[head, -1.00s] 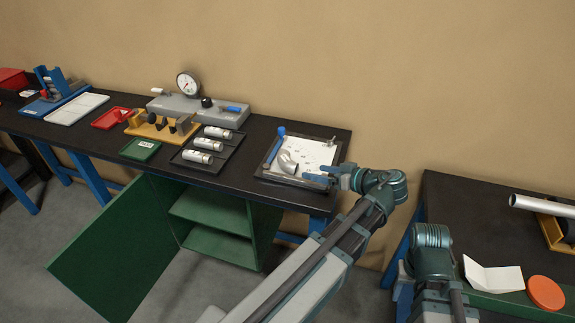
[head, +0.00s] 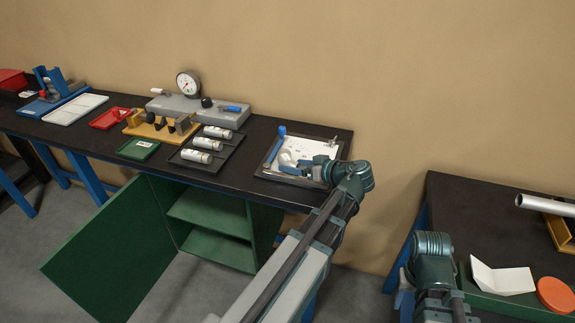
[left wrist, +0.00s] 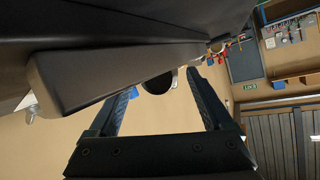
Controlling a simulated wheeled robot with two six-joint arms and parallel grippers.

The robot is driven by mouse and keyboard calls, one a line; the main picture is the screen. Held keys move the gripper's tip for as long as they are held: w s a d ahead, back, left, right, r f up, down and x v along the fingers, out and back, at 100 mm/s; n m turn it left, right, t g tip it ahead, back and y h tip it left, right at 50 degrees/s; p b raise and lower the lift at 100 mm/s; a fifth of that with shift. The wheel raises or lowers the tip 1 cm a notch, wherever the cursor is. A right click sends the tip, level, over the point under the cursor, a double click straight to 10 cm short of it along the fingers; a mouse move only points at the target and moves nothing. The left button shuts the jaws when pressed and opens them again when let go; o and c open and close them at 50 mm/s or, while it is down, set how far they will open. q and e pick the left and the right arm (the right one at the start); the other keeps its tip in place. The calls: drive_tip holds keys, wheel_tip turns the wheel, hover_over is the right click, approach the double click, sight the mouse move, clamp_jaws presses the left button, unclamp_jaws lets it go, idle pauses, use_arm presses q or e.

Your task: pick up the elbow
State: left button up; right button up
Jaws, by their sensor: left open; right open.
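The elbow (head: 287,159) is a pale, bent pipe piece lying on a white sheet in the dark tray (head: 261,174) at the right end of the left bench. My left gripper (head: 303,166) is open, with its fingers just right of the elbow and partly covering it. In the left wrist view, my two blue fingers (left wrist: 160,100) stand apart. A dark round opening with a pale rim (left wrist: 157,83) shows beyond them; I cannot tell if it is the elbow's end. I cannot tell whether the fingers touch the elbow. My right arm shows at the lower right; its gripper is not seen.
A blue-handled tool (head: 275,148) lies along the tray's left side. A tray with several white cylinders (head: 208,144) and a gauge unit (head: 190,102) stand further left. A green cabinet door (head: 110,245) hangs open below. Another bench (head: 460,205) is at right.

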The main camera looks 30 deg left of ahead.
use_arm(q)
drive_tip(key=shift+a+f, duration=0.1)
drive_tip(key=shift+a, duration=0.1)
use_arm(e)
drive_tip(key=shift+f, duration=0.1)
use_arm(q)
drive_tip(key=shift+c, duration=0.3)
clamp_jaws()
